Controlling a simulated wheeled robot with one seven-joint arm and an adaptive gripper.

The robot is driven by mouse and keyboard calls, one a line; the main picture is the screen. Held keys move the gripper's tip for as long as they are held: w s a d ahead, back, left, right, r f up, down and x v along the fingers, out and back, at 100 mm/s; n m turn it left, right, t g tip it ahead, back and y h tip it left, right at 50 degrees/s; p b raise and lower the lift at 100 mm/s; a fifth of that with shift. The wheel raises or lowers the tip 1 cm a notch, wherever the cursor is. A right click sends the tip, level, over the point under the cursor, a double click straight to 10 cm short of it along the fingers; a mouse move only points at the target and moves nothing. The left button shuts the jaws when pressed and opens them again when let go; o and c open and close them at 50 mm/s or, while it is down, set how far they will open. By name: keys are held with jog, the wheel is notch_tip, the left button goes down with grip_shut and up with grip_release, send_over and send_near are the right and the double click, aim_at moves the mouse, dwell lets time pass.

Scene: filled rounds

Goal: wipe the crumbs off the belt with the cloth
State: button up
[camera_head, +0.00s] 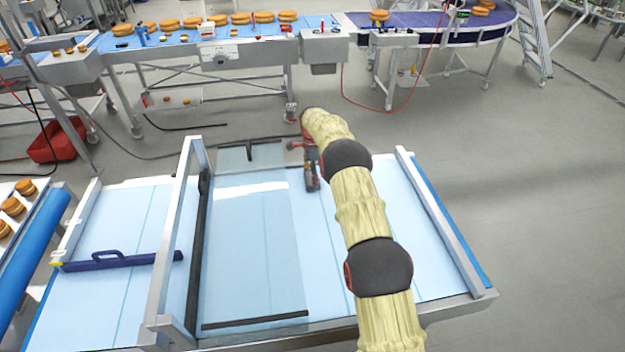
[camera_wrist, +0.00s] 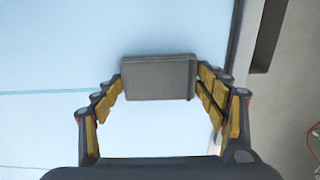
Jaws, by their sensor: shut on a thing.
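The light blue belt (camera_head: 400,215) lies below me, and it fills most of the wrist view (camera_wrist: 60,45). My gripper (camera_head: 312,178) is over the belt's far part, just right of a clear panel. In the wrist view my gripper (camera_wrist: 160,88) is shut on a grey, flat, rectangular pad, which looks like the folded cloth (camera_wrist: 158,78). The pad is at the fingertips, over the belt surface; I cannot tell whether it touches the belt. The cloth is not clear in the head view. I see no crumbs clearly in either view; my arm hides part of the belt.
A metal frame (camera_head: 172,240) with a clear panel (camera_head: 250,245) stands over the belt's middle. A dark blue handled tool (camera_head: 120,260) lies at left. A raised rail (camera_head: 440,220) runs along the right side. Another conveyor with filled rounds (camera_head: 240,18) stands behind, across open floor.

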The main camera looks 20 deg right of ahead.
aim_at(318, 208)
jog(key=shift+f, duration=0.1)
jog(key=shift+s+a, duration=0.3)
jog(key=shift+s, duration=0.8)
jog(key=shift+s+a, duration=0.35)
jog(key=shift+s, duration=0.8)
jog(key=shift+s+a, duration=0.3)
jog(key=shift+s, duration=0.8)
jog(key=shift+s+a+p, duration=0.2)
jog(key=shift+s+a, duration=0.05)
jog(key=shift+s, duration=0.6)
jog(key=shift+s+a+p, duration=0.15)
jog(key=shift+s+a, duration=0.1)
jog(key=shift+s, duration=0.55)
jog(key=shift+s+a, duration=0.25)
jog(key=shift+s, duration=0.6)
jog(key=shift+s+a, duration=0.2)
jog(key=shift+s, duration=0.6)
jog(key=shift+w+r+p, duration=0.1)
jog(key=shift+r+p, duration=1.45)
jog(key=shift+r, duration=1.5)
